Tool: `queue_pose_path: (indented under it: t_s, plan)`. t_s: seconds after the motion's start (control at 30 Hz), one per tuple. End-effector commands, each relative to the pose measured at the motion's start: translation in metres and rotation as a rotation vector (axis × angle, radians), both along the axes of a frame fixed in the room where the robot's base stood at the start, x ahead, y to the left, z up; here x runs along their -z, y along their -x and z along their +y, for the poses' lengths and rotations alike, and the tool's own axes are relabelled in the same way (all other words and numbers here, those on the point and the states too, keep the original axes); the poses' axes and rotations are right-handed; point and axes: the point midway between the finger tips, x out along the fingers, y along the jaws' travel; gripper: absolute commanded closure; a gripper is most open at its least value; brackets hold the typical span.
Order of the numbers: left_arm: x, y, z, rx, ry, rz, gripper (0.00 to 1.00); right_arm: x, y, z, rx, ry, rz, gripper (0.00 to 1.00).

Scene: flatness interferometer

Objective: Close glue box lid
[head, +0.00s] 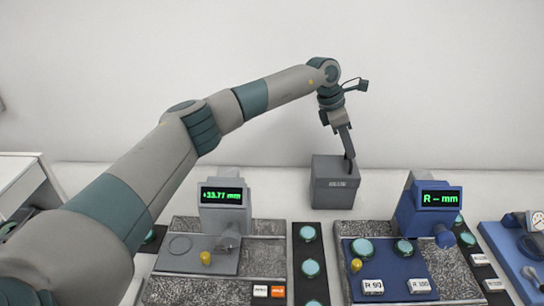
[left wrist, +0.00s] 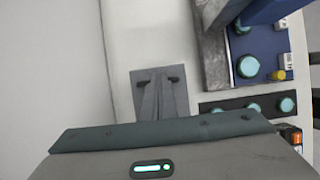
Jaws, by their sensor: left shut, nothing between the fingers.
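The glue box is a dark grey box (head: 335,194) with a small label on its front, standing at the back of the table against the white wall. Its top looks flat and covered, with no raised lid visible. My left gripper (head: 350,166) points down at the right side of the box top, at or very near it; contact is unclear. It is shut and empty. In the left wrist view the left gripper's fingers (left wrist: 159,81) lie over the grey box (left wrist: 181,103), hiding part of it. My right gripper is out of view.
A grey gauge (head: 222,195) reading +33.71 mm stands left of the box, on a granite-patterned base. A blue gauge (head: 437,200) stands to the right. A dark strip with several teal discs (head: 308,233) lies between them. The table beside the box is clear.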

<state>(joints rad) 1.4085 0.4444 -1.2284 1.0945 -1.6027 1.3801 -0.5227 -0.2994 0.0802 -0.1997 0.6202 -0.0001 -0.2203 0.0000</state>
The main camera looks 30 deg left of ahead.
Motion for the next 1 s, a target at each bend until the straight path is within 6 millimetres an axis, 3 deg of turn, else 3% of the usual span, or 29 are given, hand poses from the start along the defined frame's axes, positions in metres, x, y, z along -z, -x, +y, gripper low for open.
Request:
queue_pose_path:
  t_s: [0.53, 0.83, 1.0]
  plan:
    - [-0.005, 0.001, -0.003, 0.005, 0.004, 0.000, 1.00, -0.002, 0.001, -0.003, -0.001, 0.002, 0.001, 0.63]
    - [-0.044, 0.005, 0.005, 0.003, 0.003, -0.003, 1.00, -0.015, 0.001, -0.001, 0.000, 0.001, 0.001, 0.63]
    - [-0.069, 0.006, 0.011, 0.000, 0.002, -0.006, 1.00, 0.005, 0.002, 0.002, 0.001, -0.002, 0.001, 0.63]
